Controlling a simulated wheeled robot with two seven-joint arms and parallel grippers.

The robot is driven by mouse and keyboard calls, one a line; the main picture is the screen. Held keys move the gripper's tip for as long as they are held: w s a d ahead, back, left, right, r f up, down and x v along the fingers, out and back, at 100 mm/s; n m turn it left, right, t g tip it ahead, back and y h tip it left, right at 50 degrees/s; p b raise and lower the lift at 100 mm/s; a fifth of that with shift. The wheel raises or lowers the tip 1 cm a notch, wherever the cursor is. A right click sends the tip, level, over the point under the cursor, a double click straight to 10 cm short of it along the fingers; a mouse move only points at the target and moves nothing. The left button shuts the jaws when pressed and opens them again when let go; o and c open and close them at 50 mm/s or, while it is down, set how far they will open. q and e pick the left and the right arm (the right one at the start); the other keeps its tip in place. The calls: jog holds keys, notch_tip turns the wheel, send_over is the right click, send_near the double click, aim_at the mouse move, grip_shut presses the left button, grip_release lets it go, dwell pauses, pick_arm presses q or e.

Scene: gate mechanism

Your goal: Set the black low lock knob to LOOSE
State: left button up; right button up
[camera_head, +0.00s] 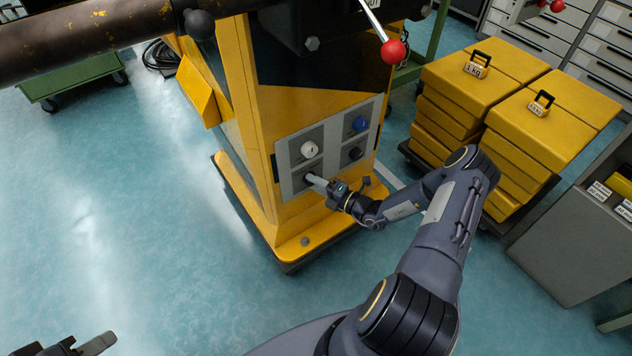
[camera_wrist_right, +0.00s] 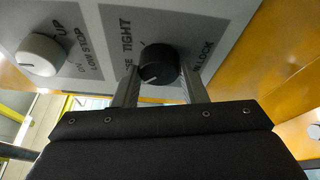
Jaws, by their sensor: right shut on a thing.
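The black low lock knob (camera_wrist_right: 159,64) sits on the grey panel in the right wrist view, between the two fingers of my right gripper (camera_wrist_right: 162,80). The fingers are closed on its sides. "TIGHT" and part of "LOCK" are readable around it; the loose label is partly covered. I cannot tell clearly which label its pointer faces. In the head view my right gripper (camera_head: 316,182) reaches the panel's lower left and mostly hides this knob. My left gripper (camera_head: 88,346) shows only partly at the bottom left edge, away from the panel.
The grey panel (camera_head: 333,135) on the yellow stand also carries a white knob (camera_head: 309,149), a blue knob (camera_head: 360,124) and another black knob (camera_head: 355,153). A red-ball lever (camera_head: 392,51) hangs above. Yellow weights (camera_head: 541,123) stand at right.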

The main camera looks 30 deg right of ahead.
dwell(0.3)
jog(key=o, duration=1)
jog(key=shift+c, duration=0.2)
jog(key=p+v, duration=0.1)
jog(key=v, duration=0.6)
jog(key=shift+s+d, duration=0.15)
jog(key=shift+s, duration=0.25)
